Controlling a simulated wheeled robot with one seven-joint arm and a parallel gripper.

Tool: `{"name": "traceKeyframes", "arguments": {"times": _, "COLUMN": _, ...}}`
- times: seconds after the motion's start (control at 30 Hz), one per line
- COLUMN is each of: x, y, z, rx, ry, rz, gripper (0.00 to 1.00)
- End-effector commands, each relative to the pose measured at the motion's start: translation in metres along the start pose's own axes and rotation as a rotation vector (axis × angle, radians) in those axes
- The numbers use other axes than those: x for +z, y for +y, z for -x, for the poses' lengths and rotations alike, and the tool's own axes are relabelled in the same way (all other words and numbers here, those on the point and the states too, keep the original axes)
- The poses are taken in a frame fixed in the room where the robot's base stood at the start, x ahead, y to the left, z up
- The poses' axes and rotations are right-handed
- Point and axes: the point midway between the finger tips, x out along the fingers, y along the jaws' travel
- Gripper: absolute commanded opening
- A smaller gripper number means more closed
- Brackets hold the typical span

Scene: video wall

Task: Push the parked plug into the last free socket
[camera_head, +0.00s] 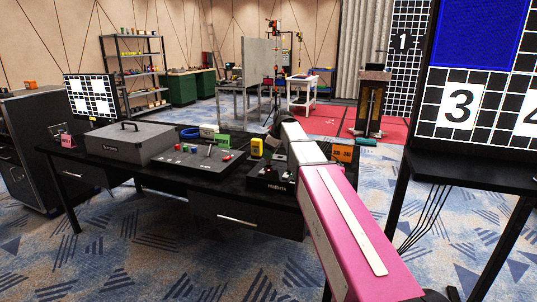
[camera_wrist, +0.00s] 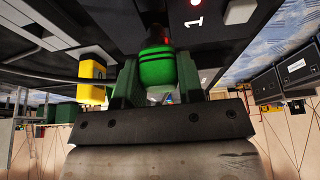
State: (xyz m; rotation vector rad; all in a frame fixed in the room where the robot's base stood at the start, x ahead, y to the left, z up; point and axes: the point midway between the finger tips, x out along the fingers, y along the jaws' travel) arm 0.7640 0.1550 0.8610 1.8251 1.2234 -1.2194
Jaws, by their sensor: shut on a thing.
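My gripper (camera_wrist: 157,76) is shut on a green, round-bodied plug (camera_wrist: 157,62) in the wrist view. The plug's front end faces a dark panel (camera_wrist: 222,32) with a white "1" and a lit red lamp (camera_wrist: 195,3). The plug's tip and any socket ahead of it are hidden, so I cannot tell whether it is seated. In the head view a black box (camera_head: 268,184) with a white name label stands at the right of the desk, beneath the end of my arm. My arm hides the gripper and plug there.
A yellow block (camera_head: 257,147) stands behind the black box; a yellow block (camera_wrist: 92,80) also shows beside my gripper in the wrist view. A control panel (camera_head: 195,160) with levers and a grey case (camera_head: 118,145) occupy the desk. A screen stand (camera_head: 470,170) is at right.

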Motion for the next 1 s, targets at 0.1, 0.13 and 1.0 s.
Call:
{"name": "traceKeyframes", "arguments": {"times": 0.1, "x": 0.000, "y": 0.000, "z": 0.000, "rx": 0.000, "ry": 0.000, "rz": 0.000, "gripper": 0.12}}
{"name": "traceKeyframes", "arguments": {"times": 0.13, "x": 0.000, "y": 0.000, "z": 0.000, "rx": 0.000, "ry": 0.000, "rz": 0.000, "gripper": 0.12}}
{"name": "traceKeyframes", "arguments": {"times": 1.0, "x": 0.004, "y": 0.000, "z": -0.010, "rx": -0.001, "ry": 0.000, "rz": 0.000, "gripper": 0.12}}
